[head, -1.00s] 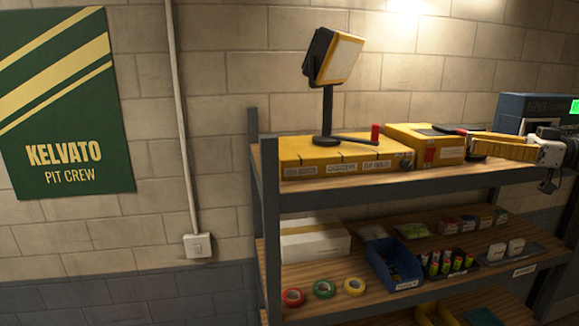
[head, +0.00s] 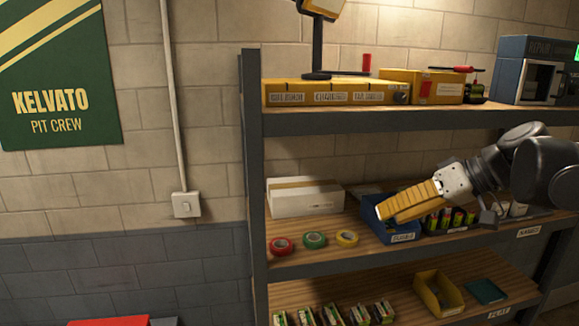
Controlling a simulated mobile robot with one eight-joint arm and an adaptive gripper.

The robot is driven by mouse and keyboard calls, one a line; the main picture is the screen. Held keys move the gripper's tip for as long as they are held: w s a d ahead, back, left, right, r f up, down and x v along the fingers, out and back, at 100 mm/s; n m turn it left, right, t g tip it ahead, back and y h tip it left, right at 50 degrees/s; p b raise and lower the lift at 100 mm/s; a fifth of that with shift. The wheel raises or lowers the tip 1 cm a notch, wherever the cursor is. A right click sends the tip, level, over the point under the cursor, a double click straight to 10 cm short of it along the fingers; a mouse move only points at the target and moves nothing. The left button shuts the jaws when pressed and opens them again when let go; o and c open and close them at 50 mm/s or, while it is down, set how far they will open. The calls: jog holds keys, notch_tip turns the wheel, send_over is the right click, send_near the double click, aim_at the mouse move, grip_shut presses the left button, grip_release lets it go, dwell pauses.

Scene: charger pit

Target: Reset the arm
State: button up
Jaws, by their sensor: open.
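My gripper (head: 382,214) is in the head view, in front of the middle shelf. Its yellow fingers point left and slightly down, and they overlap the blue bin in the picture. I see nothing held between them. My arm comes in from the right edge. The blue bin (head: 403,238) is partly hidden behind the fingers. Several batteries (head: 452,217) stand to the right of it, partly covered by my gripper.
A shelf rack (head: 256,190) fills the right half. Its top shelf holds yellow boxes (head: 330,93), a lamp (head: 318,45) and a blue cabinet (head: 530,72). A white box (head: 305,197) and tape rolls (head: 314,240) sit on the middle shelf.

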jog(key=s+f+m+h+b, duration=0.1)
jog(key=s+f+b, duration=0.4)
jog(key=f, duration=0.7)
jog(key=s+a+f+m+t+h+b, duration=0.1)
jog(key=s+f+h+b, duration=0.3)
jog(key=f, duration=0.9)
jog(key=s+f+m+t+h+b, duration=0.1)
jog(key=s+f+m+h+b, duration=0.1)
jog(key=s+f+b, duration=0.5)
notch_tip(320, 180, down, 5)
jog(key=s+h, duration=0.1)
jog(key=s, duration=0.1)
jog(key=shift+s+a+f+m+b, duration=0.15)
jog(key=shift+s+m+b, duration=0.15)
jog(key=shift+s+b, duration=0.1)
